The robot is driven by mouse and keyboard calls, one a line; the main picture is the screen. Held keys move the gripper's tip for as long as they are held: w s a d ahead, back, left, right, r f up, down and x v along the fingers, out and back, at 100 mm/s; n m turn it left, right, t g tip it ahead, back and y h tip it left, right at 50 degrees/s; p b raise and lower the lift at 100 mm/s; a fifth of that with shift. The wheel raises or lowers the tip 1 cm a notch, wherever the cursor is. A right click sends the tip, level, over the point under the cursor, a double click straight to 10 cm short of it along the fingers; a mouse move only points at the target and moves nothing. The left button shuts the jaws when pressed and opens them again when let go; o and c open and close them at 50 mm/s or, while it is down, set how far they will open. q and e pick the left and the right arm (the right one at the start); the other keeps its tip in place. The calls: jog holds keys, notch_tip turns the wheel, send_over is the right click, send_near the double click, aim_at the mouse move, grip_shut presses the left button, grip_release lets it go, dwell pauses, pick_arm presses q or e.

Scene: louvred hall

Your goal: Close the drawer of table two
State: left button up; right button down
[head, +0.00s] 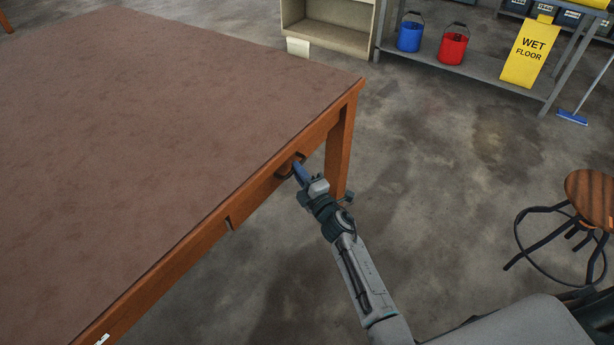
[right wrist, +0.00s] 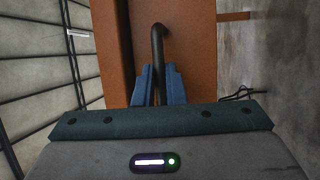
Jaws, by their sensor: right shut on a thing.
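A wooden table (head: 150,120) with a reddish-brown top fills the left of the head view. Its drawer front (right wrist: 190,45) is orange-brown wood and carries a dark curved handle (right wrist: 157,42). In the head view the handle is on the table's near side, close to the right-hand leg. My left gripper is not in view.
A stool (head: 590,195) stands at the right. A metal shelf at the back holds a blue bucket (head: 409,36), a red bucket (head: 453,47) and a yellow wet-floor sign (head: 530,52). The concrete floor between table and stool is clear.

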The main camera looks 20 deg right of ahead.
jog(key=shift+w+a, duration=0.35)
jog(key=shift+w, duration=0.05)
jog(key=c, duration=1.5)
grip_release()
jog(key=shift+s, duration=0.1)
jog(key=v, duration=1)
jog(key=shift+s, duration=0.25)
jog(key=shift+d, duration=0.1)
